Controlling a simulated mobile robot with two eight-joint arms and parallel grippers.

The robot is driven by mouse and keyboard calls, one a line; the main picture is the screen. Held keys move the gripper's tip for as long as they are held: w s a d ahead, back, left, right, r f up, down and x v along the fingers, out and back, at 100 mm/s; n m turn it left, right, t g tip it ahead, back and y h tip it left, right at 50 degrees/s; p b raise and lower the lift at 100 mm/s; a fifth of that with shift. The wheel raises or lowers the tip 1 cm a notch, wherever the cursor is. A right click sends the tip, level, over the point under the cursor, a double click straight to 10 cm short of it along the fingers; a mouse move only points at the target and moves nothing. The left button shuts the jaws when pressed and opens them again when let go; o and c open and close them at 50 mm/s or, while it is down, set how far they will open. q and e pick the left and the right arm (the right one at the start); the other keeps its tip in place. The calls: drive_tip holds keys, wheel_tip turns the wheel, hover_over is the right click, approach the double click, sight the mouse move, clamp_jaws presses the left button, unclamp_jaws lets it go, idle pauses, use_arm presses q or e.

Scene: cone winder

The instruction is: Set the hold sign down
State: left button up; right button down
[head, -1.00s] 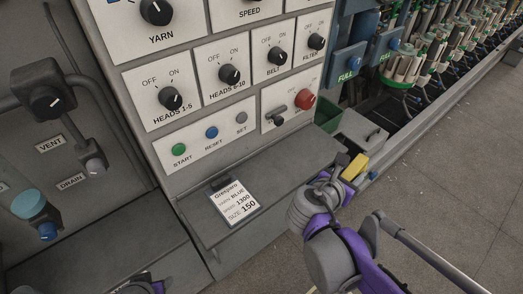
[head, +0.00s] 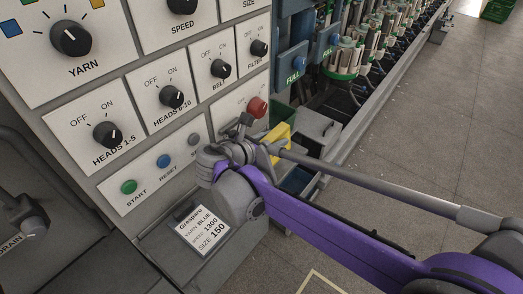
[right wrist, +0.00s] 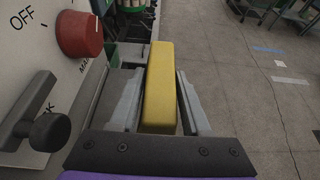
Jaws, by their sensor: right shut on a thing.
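The hold sign (head: 281,136) shows as a yellow slab, partly hidden behind my right wrist in the head view. No lettering on it can be read. In the right wrist view the yellow sign (right wrist: 159,85) stands edge-on between the two grey fingers. My right gripper (right wrist: 158,112) is shut on it, with a finger on each side. In the head view my right gripper (head: 266,149) is in front of the panel's lower right corner, mostly hidden by its own wrist. My left gripper is not in view.
The red knob (head: 257,107) and a dark lever (right wrist: 36,122) are close to the right gripper's left. A sloping shelf with a label card (head: 202,232) lies below. A grey bin (head: 318,128) and a green one are beyond the sign. Open floor (head: 400,150) is at right.

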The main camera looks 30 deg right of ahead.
drive_tip(key=w+f, duration=0.1)
drive_tip(key=w+a+f, duration=0.1)
drive_tip(key=w, duration=0.1)
drive_tip(key=shift+a, duration=0.1)
wheel_tip(320, 180, down, 5)
drive_tip(key=shift+r, duration=0.2)
drive_tip(key=shift+w+a+f, duration=0.15)
drive_tip(key=shift+w+f, duration=0.1)
drive_tip(key=shift+w, duration=0.1)
drive_tip(key=shift+c, duration=1.8)
unclamp_jaws()
